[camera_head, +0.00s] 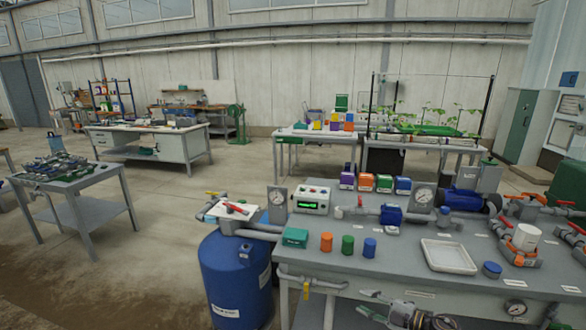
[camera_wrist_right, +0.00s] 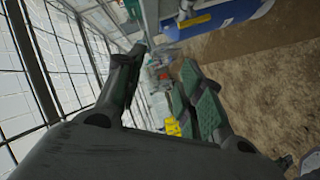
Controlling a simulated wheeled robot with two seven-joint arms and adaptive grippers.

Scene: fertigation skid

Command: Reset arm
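My right gripper (camera_head: 364,301) is low at the front edge of the grey skid table (camera_head: 390,268), below its top. Its two fingers point left and stand apart with nothing between them. My left gripper is in neither view.
A blue tank (camera_head: 236,280) stands at the table's left end. The tabletop holds a white tray (camera_head: 448,256), orange, green and blue cylinders (camera_head: 347,244), a control box (camera_head: 310,200), gauges and pipework. Concrete floor (camera_head: 165,250) is clear left of the tank.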

